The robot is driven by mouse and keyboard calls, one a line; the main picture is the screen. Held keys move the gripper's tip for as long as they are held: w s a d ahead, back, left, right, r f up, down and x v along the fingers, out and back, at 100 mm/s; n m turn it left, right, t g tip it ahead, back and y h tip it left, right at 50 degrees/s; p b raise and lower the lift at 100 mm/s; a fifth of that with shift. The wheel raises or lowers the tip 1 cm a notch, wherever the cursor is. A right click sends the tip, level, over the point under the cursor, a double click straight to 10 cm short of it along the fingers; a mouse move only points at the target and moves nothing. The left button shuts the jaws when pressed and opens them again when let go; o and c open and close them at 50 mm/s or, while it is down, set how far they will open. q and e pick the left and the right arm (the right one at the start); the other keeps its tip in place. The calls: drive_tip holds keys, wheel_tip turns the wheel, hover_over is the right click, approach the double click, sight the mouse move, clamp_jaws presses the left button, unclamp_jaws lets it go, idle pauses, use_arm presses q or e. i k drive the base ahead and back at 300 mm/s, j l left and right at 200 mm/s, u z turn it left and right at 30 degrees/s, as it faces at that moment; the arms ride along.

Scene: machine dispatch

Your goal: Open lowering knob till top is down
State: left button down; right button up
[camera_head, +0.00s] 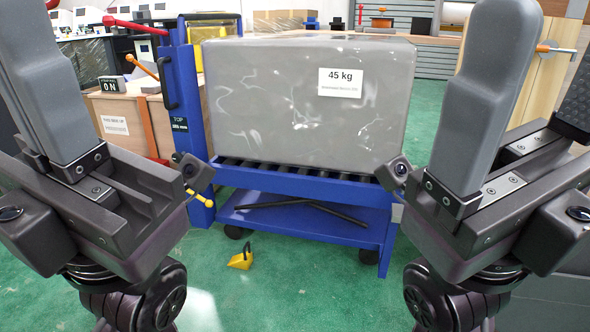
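A blue lift cart (290,182) stands in front of me, its roller top carrying a large grey wrapped block (310,105) labelled 45 kg. My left gripper (45,70) is raised at the left, with one finger clearly visible. My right gripper (540,75) is raised at the right, fingers apart and empty. Neither touches the cart.
A red-ended lever (133,26) and a black handle (168,83) are at the cart's left post. A yellow pedal-like piece (241,259) is on the green floor. A wooden crate (118,118) stands at left. Floor in front of the cart is mostly clear.

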sight(177, 157)
drive_tip(key=u, duration=0.75)
